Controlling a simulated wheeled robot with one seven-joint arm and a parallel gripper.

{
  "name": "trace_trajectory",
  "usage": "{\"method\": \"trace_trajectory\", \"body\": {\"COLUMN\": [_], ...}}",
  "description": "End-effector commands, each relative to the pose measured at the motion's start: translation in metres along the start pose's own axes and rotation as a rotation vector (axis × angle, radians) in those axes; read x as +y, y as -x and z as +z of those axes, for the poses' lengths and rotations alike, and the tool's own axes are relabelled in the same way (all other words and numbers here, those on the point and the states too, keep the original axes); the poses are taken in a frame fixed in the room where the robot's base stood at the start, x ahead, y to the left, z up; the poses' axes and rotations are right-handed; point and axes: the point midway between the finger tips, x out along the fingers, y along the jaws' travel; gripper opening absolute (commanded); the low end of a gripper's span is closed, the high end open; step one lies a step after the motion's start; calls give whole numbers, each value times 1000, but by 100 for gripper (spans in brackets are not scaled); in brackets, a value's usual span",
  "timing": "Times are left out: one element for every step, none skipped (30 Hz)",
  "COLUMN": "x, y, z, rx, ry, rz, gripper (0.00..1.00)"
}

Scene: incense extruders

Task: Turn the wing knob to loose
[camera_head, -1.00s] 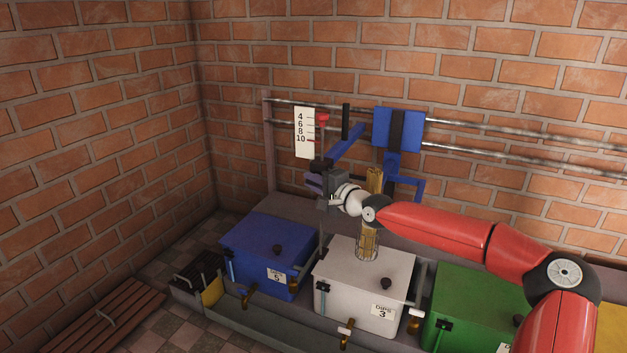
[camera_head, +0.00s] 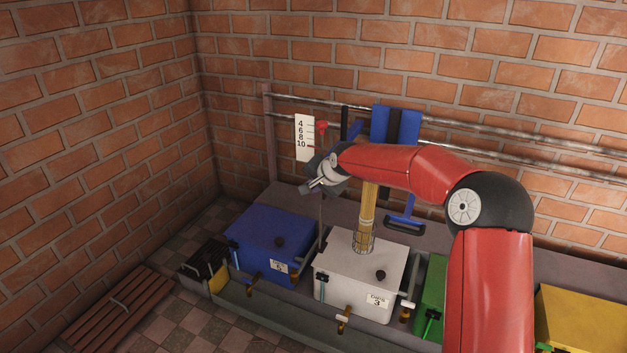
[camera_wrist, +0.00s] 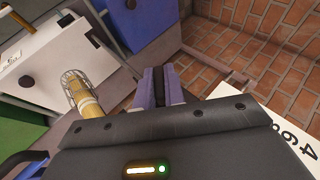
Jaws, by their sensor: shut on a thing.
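My gripper (camera_wrist: 158,75) is shut, its two purple-grey fingers close together with a narrow dark strip between them in the wrist view. In the head view my gripper (camera_head: 320,184) is left of the yellowish stick bundle (camera_head: 367,212), below the scale and above the rear of the blue and white boxes. The wing knob is not plainly visible; what lies between the fingers is hidden by them. A blue slide plate (camera_head: 394,125) with a blue handle (camera_head: 405,227) hangs behind my arm. The bundle's lower end is in a wire cage on the white box.
A white scale plate (camera_head: 304,138) and a red pointer (camera_head: 321,126) are close above my gripper. The blue box (camera_head: 265,245), white box (camera_head: 345,280) and yellow box (camera_head: 575,315) stand in a row. Metal rails (camera_head: 480,125) run along the brick wall.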

Motion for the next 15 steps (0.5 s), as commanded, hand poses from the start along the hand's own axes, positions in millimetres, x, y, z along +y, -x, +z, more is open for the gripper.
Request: {"method": "trace_trajectory", "body": {"x": [-6,-6,-5,-5,-5,-5,-5,-4,-4,-4,-4,-4,-3,-3,-2], "y": [1,1,1,0,0,0,0,0,-1,0,0,-1,-1,-1,-1], "z": [0,1,1,1,1,1,1,1,1,0,1,0,0,0,0], "rx": [4,3,4,3,4,4,4,4,4,4,4,4,4,4,4], "ry": [23,33,47,58,69,83,94,104,118,127,137,149,158,167,179], "rz": [35,62,97,123,149,184,210,236,269,294,318,349,371,393,421], "gripper": [0,0,0,0,0,0,0,0,0,0,0,0,0,0,0]}}
